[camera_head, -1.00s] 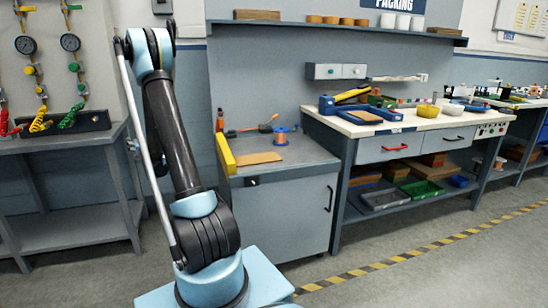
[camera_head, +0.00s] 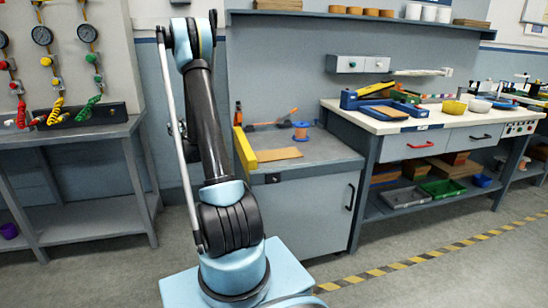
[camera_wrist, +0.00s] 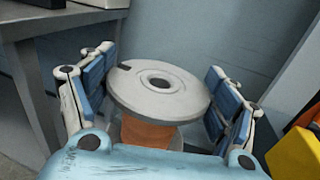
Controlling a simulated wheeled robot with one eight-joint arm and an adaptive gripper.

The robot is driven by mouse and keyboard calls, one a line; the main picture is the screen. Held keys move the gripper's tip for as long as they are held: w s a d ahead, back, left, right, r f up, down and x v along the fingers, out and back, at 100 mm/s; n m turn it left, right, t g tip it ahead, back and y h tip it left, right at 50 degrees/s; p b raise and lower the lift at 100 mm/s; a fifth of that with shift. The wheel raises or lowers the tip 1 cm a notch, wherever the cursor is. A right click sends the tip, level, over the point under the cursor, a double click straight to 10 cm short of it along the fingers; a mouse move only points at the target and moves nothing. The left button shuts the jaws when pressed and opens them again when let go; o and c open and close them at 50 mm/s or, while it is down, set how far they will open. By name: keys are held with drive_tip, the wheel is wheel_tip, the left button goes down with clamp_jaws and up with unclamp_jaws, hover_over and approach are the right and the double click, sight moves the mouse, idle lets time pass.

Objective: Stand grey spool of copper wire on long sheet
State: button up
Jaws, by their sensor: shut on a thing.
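In the wrist view, my gripper (camera_wrist: 160,100) is shut on the grey spool of copper wire (camera_wrist: 187,99). Its blue-padded fingers are on either side of the grey top flange, and the copper winding (camera_wrist: 150,133) shows below it. In the head view, my arm hides the held spool. A flat brown sheet (camera_head: 278,155) lies on the grey cabinet top (camera_head: 326,146), to the right of my arm.
Another spool, blue with orange winding (camera_head: 300,131), stands behind the sheet. A yellow bar (camera_head: 245,149) lies along the cabinet's left edge. An orange bottle (camera_head: 238,115) and a long-handled tool (camera_head: 270,121) are at the back. The cabinet top's right side is clear.

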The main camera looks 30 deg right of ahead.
drive_tip(key=s+d+r, duration=0.1)
drive_tip(key=s+d, duration=0.2)
drive_tip(key=d, duration=0.6)
drive_tip(key=s+d+r+y, duration=0.1)
drive_tip(key=s+d, duration=0.2)
drive_tip(key=d, duration=0.5)
drive_tip(key=s+d+r, duration=0.2)
drive_tip(key=s+d, duration=0.1)
drive_tip(key=d, duration=0.6)
drive_tip(key=s+d+r+n+y, duration=0.1)
drive_tip(key=s+d+r, duration=0.1)
drive_tip(key=s+d, duration=0.8)
drive_tip(key=s+d+r, duration=0.1)
drive_tip(key=s+d, duration=0.7)
drive_tip(key=s, duration=0.5)
drive_tip(key=shift+w+a+f, duration=0.1)
drive_tip(key=shift+f, duration=2.3)
drive_tip(key=shift+w+f, duration=0.1)
drive_tip(key=shift+f, duration=2.3)
drive_tip(key=shift+f, duration=0.1)
drive_tip(key=o, duration=1.6)
drive_tip(key=shift+o, duration=0.2)
